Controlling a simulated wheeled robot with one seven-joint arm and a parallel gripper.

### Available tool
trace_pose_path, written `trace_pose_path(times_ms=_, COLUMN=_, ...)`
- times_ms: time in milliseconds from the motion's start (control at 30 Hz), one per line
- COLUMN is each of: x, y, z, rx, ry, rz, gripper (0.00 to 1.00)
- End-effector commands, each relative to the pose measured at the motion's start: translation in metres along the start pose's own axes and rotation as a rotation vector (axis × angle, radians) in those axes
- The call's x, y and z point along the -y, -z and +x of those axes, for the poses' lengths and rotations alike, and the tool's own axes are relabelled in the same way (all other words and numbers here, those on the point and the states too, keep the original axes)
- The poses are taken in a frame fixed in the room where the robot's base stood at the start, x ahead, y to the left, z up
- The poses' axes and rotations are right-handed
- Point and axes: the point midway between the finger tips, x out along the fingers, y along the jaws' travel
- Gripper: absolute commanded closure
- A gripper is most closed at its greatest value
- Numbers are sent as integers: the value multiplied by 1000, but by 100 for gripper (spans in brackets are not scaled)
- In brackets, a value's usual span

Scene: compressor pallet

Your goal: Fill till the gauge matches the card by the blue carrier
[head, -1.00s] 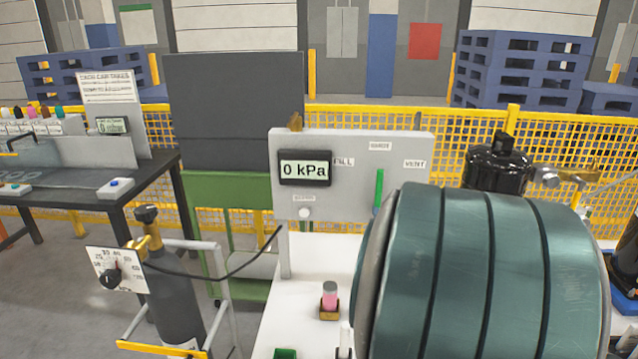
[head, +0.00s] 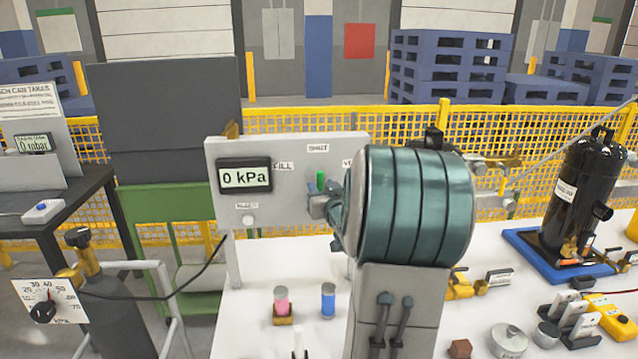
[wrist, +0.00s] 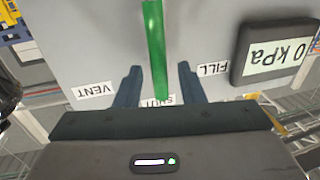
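The gauge (head: 246,178) on the grey panel reads 0 kPa; part of it also shows in the wrist view (wrist: 278,50). The green lever (wrist: 154,45) points at the SHUT label, between VENT and FILL. My gripper (wrist: 158,80) is open, with the lever's end between its fingers and a gap on each side. In the head view my arm hides part of the panel, and the lever (head: 320,180) shows just above my gripper (head: 322,205). A blue tray (head: 522,246) under a black compressor may be the blue carrier. Small cards near it are unreadable.
A gas cylinder (head: 105,305) with a dial plate (head: 48,302) stands left of the white table. A pink vial (head: 282,300) and a blue vial (head: 328,300) stand before the panel. Cans (head: 509,341) and yellow tools (head: 607,315) crowd the right side.

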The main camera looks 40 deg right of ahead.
Motion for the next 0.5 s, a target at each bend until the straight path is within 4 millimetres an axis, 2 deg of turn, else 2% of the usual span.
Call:
trace_pose_path(times_ms=200, x=-1, y=0, z=20, rx=1, ry=-1, rz=0, gripper=64)
trace_pose_path(times_ms=500, x=0, y=0, z=24, rx=0, ry=-1, rz=-2, gripper=64)
